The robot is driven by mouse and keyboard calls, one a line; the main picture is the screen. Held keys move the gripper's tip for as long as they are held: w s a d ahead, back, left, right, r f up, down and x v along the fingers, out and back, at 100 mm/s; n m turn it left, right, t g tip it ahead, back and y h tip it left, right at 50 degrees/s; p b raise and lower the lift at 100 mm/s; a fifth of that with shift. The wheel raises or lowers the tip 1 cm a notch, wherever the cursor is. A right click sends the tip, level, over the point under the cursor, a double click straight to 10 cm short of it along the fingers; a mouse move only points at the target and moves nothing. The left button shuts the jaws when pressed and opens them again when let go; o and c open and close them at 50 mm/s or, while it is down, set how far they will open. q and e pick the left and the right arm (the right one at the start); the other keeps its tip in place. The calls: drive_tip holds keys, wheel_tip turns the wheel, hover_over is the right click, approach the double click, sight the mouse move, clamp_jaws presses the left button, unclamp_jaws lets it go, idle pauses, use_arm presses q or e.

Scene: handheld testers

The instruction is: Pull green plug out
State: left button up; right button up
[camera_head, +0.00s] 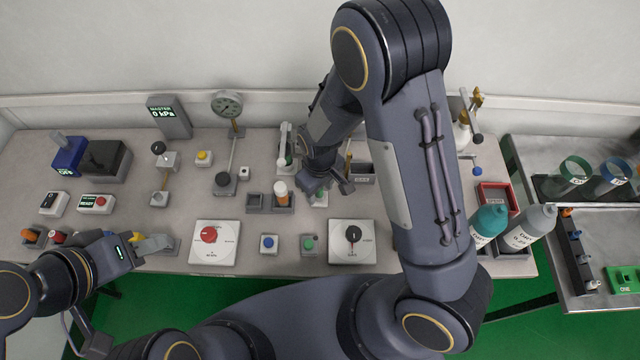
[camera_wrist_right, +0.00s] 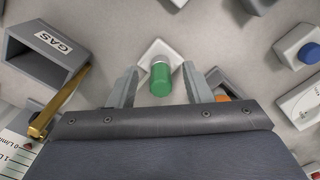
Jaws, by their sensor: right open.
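The green plug (camera_wrist_right: 160,80) stands in a small white socket block (camera_wrist_right: 158,52) on the bench, seen in the right wrist view. My right gripper (camera_wrist_right: 161,72) is open, with one finger on each side of the plug; I see gaps between the fingers and the plug. In the head view my right gripper (camera_head: 328,184) is low over the middle of the bench, and the plug is mostly hidden under it. My left gripper (camera_head: 150,243) is low at the bench's front left, by a small yellow part; whether its jaws are open is unclear.
A grey GAS holder (camera_wrist_right: 42,55) and a brass-coloured bar (camera_wrist_right: 62,103) stand left of the plug in the wrist view. A blue-button box (camera_wrist_right: 300,47) is at right. In the head view, dial plates (camera_head: 214,255) line the front edge and bottles (camera_head: 527,228) stand at right.

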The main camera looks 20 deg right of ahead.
drive_tip(key=c, duration=0.9)
drive_tip(key=o, duration=0.9)
